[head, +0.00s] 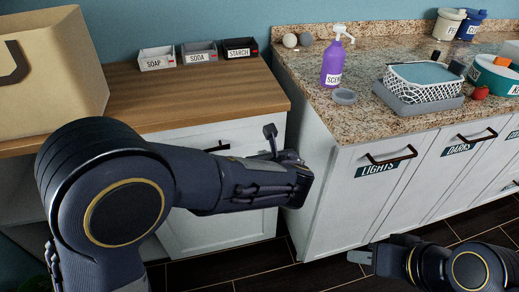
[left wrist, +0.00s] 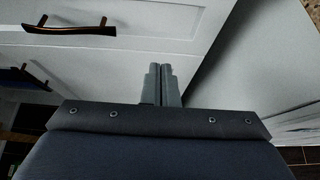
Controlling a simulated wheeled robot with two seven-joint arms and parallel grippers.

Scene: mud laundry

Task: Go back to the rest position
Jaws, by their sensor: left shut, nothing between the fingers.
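My left arm reaches across the head view from the left, in front of the white cabinet (head: 225,232). Its wrist hides most of the gripper there. In the left wrist view my left gripper (left wrist: 161,72) has its two grey fingers together, with nothing between them, before white cabinet fronts. My right gripper (head: 362,257) is low at the right of the head view, over the dark floor and in front of the "LIGHTS" cabinet. Its pale fingertips point left. I see nothing held there, but the finger gap is not clear.
The wooden counter (head: 215,98) carries a cardboard box (head: 60,85) and small soap, soda and starch bins (head: 198,53). Handles jut from the cabinet doors. Dark floor (head: 265,265) lies below.

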